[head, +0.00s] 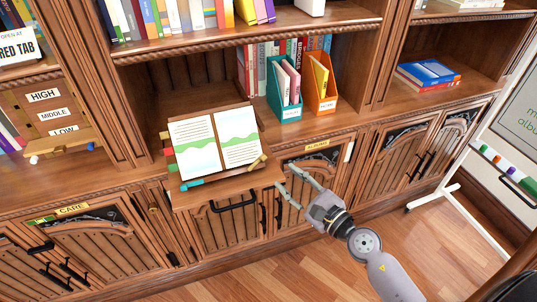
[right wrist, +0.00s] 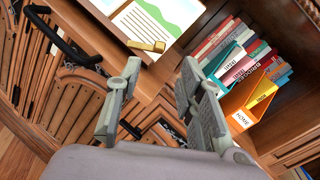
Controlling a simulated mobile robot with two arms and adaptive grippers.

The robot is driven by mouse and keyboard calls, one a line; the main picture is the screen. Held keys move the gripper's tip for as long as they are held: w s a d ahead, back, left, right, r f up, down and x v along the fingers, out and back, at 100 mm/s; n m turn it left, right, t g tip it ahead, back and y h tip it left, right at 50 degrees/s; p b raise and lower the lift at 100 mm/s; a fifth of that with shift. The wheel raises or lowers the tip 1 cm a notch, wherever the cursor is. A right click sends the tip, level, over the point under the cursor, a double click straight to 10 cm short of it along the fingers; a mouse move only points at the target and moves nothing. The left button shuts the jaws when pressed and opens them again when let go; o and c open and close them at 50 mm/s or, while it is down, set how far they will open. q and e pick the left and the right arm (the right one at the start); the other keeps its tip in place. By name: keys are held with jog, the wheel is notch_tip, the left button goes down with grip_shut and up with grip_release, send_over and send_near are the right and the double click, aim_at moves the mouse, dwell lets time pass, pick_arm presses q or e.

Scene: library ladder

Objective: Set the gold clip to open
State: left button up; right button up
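The gold clip (head: 257,162) is a small bar at the lower right corner of an open book (head: 215,140) on a wooden stand. In the right wrist view the gold clip (right wrist: 147,46) lies by the page's lower edge, ahead of the fingers. I cannot tell whether it is set open or shut. My right gripper (head: 288,179) is open and empty, to the right of and below the clip, apart from it. Its two fingers (right wrist: 161,78) are spread wide in the right wrist view. My left gripper is not in view.
A teal clip (head: 193,183) is at the book's lower left. A pull-out shelf (head: 226,190) carries the stand. A teal file box (head: 284,104) and an orange file box (head: 320,97) stand to the right. Cabinet doors (head: 312,180) are below; a whiteboard (head: 515,125) is far right.

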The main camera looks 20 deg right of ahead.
aim_at(265, 159)
jog(key=p+x, duration=0.1)
jog(key=x, duration=0.8)
jog(key=shift+d, duration=0.1)
jog(key=shift+c, duration=0.4)
grip_shut()
